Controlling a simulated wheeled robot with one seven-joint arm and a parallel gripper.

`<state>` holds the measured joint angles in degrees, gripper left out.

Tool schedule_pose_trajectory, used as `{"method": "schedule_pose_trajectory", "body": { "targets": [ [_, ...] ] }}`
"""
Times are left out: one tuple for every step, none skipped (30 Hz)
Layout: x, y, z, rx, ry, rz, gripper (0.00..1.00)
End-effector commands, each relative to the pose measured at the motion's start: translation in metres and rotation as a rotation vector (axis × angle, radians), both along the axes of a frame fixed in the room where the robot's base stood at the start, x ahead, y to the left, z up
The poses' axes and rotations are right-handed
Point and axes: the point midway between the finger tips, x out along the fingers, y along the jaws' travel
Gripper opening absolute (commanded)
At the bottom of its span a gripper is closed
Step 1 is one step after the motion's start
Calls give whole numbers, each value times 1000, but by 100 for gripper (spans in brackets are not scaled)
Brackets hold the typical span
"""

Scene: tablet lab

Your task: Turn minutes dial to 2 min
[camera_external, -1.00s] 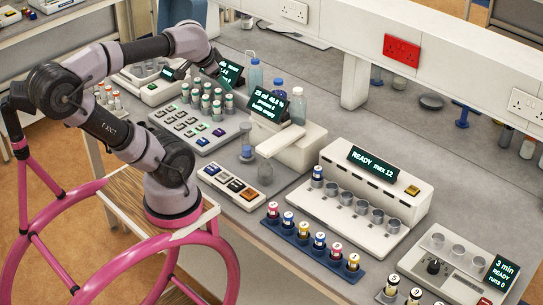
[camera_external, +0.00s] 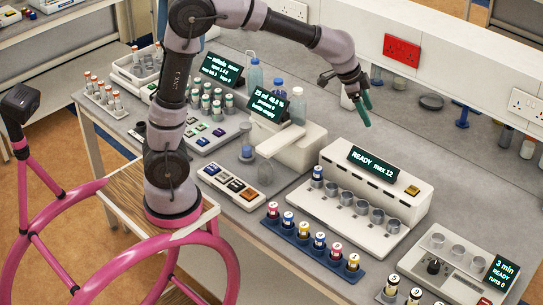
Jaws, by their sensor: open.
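The minutes dial (camera_external: 434,266) is a dark knob on a small white device (camera_external: 462,262) at the front right of the bench. The device's screen (camera_external: 501,272) reads "3 min READY runs 0". Several grey cups stand in the device's top behind the dial. My gripper (camera_external: 366,112) is open and empty. It is in the air above the back of the long white machine, with its green fingers pointing down, well up and left of the dial.
The long white machine (camera_external: 408,192) with a "READY max 12" screen stands between my gripper and the dial device. A blue rack (camera_external: 300,239) of colour-topped vials lies in front of it. Numbered vials (camera_external: 391,284) stand left of the dial device. A shelf with a red socket (camera_external: 401,50) runs behind.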

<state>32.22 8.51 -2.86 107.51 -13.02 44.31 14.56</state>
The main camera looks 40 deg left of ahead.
Motion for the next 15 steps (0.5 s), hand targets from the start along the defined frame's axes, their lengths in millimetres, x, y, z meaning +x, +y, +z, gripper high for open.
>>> {"method": "schedule_pose_trajectory", "body": {
  "targets": [
    [0,-39,-21,1,24,-55,76],
    [0,-59,-30,-3,34,-82,76],
    [-2,-87,-44,-6,46,-119,76],
    [-5,-107,-56,-8,56,-147,76],
    [-8,-127,-68,-11,66,-173,76],
    [-14,-154,-84,-14,80,-209,76],
    [-20,-173,-96,-15,89,-234,76],
    [-26,-191,-109,-16,99,-258,76],
    [-35,-214,-125,-19,111,-289,76],
    [-42,-229,-136,-20,120,-310,76],
    [-48,-243,-147,-21,127,-329,76],
    [-58,-260,-161,-23,137,-352,76],
    [-64,-271,-170,-24,143,-366,76],
    [-70,-280,-178,-25,147,-381,76],
    [-76,-290,-187,-25,154,-395,76]
  ]
}}
